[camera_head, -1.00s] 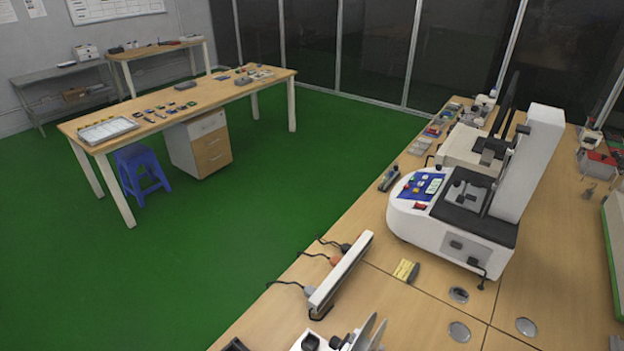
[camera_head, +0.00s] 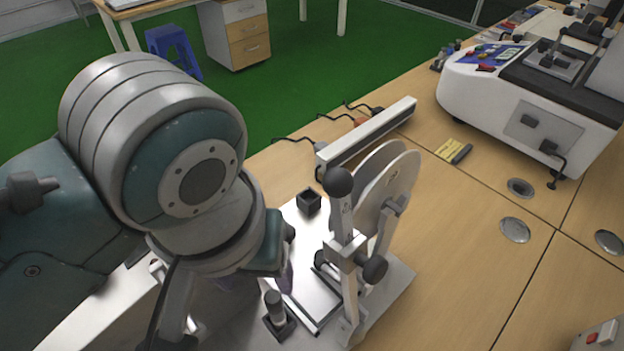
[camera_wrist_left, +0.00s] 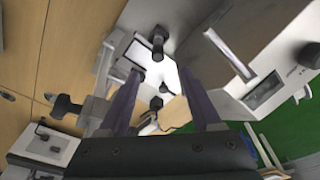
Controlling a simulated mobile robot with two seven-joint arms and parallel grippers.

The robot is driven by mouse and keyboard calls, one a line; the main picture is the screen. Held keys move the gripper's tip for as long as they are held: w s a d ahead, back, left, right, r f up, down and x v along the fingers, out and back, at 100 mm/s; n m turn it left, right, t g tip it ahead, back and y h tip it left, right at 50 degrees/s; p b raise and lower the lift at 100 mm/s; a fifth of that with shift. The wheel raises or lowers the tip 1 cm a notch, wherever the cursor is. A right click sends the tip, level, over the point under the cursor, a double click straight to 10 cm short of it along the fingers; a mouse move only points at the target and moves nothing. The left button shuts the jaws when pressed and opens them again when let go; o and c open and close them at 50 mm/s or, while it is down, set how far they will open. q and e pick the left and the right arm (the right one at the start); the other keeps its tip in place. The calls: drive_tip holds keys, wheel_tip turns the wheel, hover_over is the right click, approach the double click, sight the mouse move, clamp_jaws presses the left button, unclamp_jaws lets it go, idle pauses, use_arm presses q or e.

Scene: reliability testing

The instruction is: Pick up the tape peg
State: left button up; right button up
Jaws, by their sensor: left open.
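A dark cylindrical peg, which looks like the tape peg (camera_head: 275,305), stands upright in a small black square base on the white plate of a fixture at the bottom of the head view. A second black square holder (camera_head: 309,201) sits farther back and looks empty. My left gripper (camera_head: 258,284) is low over the plate beside the peg, mostly hidden by its own arm. In the left wrist view its two purple fingers (camera_wrist_left: 162,92) are apart. Dark knobs or pegs show beyond and between them; I cannot tell which is the tape peg there. My right gripper is not in view.
A lever stand with a black ball knob (camera_head: 338,181) and round discs (camera_head: 385,185) rises right of the plate. A power strip (camera_head: 366,132) lies behind it. A white machine (camera_head: 535,90) stands at the back right. The tabletop (camera_head: 455,245) between is mostly clear.

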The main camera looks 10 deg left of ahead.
sight(272, 297)
use_arm(q)
drive_tip(key=f, duration=0.3)
drive_tip(key=w+f+b, duration=0.1)
drive_tip(key=f, duration=0.2)
drive_tip(key=shift+w+d+f, duration=0.1)
drive_tip(key=f+b, duration=0.1)
drive_tip(key=f, duration=0.1)
drive_tip(key=w+f+b, duration=0.1)
drive_tip(key=f, duration=0.2)
drive_tip(key=shift+d, duration=0.1)
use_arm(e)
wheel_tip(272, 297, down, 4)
use_arm(q)
drive_tip(key=shift+c, duration=0.2)
clamp_jaws()
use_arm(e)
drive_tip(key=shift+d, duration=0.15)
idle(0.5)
